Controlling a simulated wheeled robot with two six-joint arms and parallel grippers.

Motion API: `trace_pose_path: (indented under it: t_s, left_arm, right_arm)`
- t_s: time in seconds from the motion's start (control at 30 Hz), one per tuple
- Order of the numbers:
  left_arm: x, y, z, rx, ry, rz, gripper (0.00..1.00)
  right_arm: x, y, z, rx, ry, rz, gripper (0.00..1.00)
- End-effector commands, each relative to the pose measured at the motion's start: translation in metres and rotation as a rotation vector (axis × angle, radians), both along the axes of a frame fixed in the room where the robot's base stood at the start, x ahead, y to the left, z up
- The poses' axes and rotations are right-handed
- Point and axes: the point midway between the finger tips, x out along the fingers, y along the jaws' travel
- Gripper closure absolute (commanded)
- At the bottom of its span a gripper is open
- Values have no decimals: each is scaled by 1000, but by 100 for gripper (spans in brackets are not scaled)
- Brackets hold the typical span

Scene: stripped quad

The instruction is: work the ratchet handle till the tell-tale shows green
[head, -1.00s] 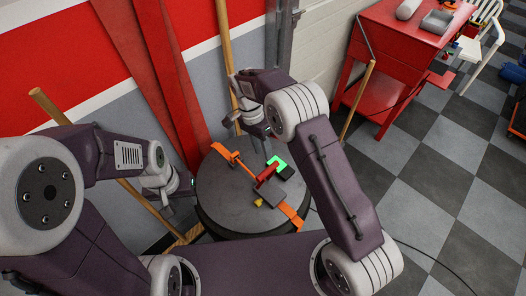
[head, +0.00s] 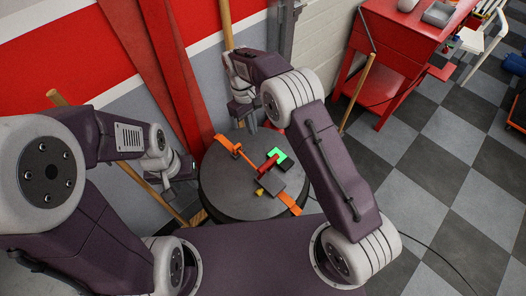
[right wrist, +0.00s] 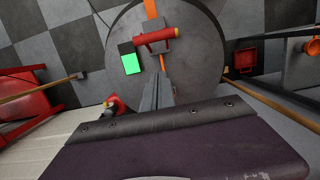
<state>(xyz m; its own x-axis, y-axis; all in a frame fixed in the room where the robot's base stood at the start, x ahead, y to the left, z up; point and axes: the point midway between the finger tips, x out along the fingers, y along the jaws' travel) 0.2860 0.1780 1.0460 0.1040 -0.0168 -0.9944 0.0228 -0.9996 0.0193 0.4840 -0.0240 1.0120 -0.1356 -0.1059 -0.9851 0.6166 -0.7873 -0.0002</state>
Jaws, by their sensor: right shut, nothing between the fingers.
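The ratchet (head: 269,186) lies on a round dark drum top (head: 225,190), on an orange strap (head: 289,201). Its red handle (head: 268,164) lies low over the strap line. The tell-tale (head: 279,154) is bright green beside the handle. The right wrist view also shows the green panel (right wrist: 131,64) and the red handle (right wrist: 156,36) with its yellow end. My right gripper (right wrist: 157,92) is shut and empty, apart from the handle, near the drum's far edge. My left gripper (head: 192,163) hangs at the drum's left edge; its fingers are too small to read.
A red bench (head: 405,40) stands at the back right. Wooden poles (head: 358,92) lean near the wall, and red posts (head: 165,60) rise behind the drum. The checkered floor (head: 430,170) to the right is mostly clear.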

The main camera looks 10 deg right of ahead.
Motion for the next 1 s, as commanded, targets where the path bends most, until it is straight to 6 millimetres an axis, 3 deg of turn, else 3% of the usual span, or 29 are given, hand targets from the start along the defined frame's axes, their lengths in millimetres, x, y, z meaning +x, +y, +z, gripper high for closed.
trace_pose_path:
  t_s: [0.47, 0.7, 1.0]
  left_arm:
    - [0, 0, 19, 0, 0, 0, 64]
    - [0, 0, 36, 0, 0, 0, 64]
    - [0, 0, 36, 0, 0, 0, 64]
  right_arm:
    - [-15, -11, -93, -3, 5, -2, 100]
    - [-37, -29, -107, -1, 3, -3, 100]
    - [-41, -32, -113, 0, 0, -2, 100]
